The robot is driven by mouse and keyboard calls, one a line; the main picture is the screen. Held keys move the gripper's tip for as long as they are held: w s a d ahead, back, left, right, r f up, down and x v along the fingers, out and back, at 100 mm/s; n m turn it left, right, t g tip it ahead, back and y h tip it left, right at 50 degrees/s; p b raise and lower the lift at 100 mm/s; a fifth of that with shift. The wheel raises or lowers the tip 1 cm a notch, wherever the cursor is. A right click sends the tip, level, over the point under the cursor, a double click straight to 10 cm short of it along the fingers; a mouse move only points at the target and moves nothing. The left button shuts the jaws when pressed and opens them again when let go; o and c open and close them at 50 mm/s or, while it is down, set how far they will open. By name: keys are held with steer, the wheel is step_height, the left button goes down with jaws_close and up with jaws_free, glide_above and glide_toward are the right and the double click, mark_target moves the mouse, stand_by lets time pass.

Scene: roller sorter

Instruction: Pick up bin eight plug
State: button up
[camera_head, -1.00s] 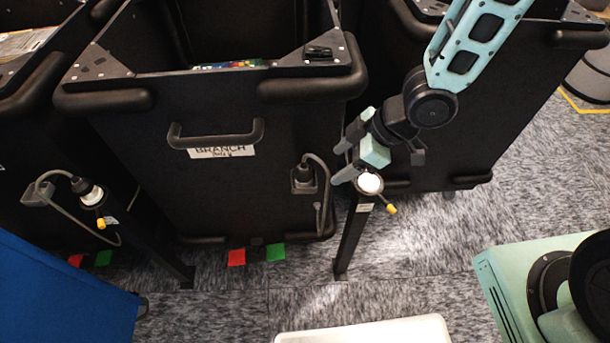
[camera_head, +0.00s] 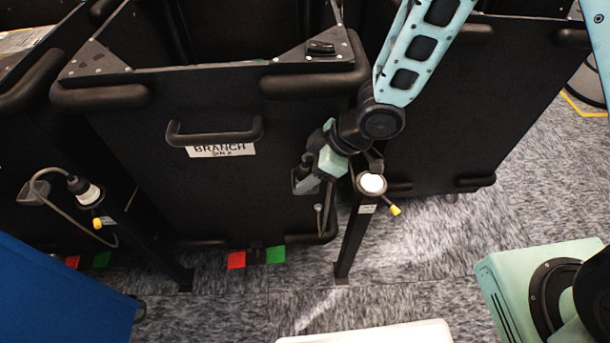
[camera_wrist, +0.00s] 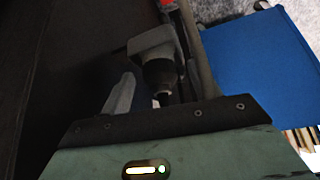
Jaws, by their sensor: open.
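The branch bin (camera_head: 150,200) is a tall black bin with a handle and a white label (camera_head: 221,149) reading BRANCH; its smaller second line is hard to read. The dark plug (camera_wrist: 162,75) sits in a grey holder (camera_wrist: 152,44) on the bin's front in the wrist view. My gripper (camera_head: 307,181) is at the right side of that bin's front and mostly hides the plug in the head view. It is open. A pale finger (camera_wrist: 121,96) lies left of the plug in the wrist view, apparently apart from it.
A black post with a white round socket (camera_head: 371,184) and a yellow-tipped piece (camera_head: 395,210) stands just right of the bin. A blue panel (camera_head: 60,295) is at lower left.

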mark_target(309, 168)
steer(key=c, duration=1.2)
steer(key=shift+o, duration=0.2)
steer(key=shift+r, duration=0.15)
steer(key=shift+r, duration=0.25)
step_height(309, 168, up, 4)
steer(key=shift+f+p, duration=0.25)
steer(key=shift+p, duration=0.7)
steer(key=s+d, duration=0.4)
steer(key=d, duration=1.3)
steer(key=shift+d+f+p, duration=0.3)
steer(key=shift+f+p, duration=0.05)
